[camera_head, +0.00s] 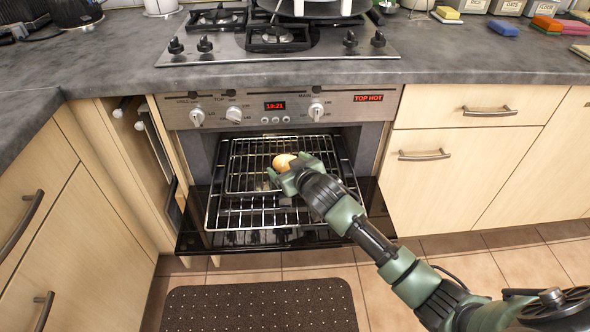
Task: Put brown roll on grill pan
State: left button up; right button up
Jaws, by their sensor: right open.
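The brown roll (284,161) is at the far side of my right gripper (285,170), over the wire rack of the grill pan (233,186). The gripper hides the lower part of the roll, so I cannot tell whether the roll rests on the rack or touches the fingers. My right gripper is open, with its fingers at the roll. The grill pan sits in the opening below the oven's control panel, with a wire rack shelf (230,218) extending in front of it. My left gripper is not in view.
The oven door (190,238) is folded down in front. The control panel (275,108) is just above the opening. A side cupboard (137,165) stands open at the left. Drawers (465,112) flank the right. A dark dotted mat (260,305) lies on the tiled floor.

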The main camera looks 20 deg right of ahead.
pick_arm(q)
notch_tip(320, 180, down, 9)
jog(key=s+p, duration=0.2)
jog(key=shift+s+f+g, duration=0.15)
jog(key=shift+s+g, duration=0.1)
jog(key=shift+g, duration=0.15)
pick_arm(e)
jog(key=v, duration=1.1)
jog(key=shift+s, duration=0.2)
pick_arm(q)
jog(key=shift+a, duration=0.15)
pick_arm(e)
jog(key=shift+r, duration=0.1)
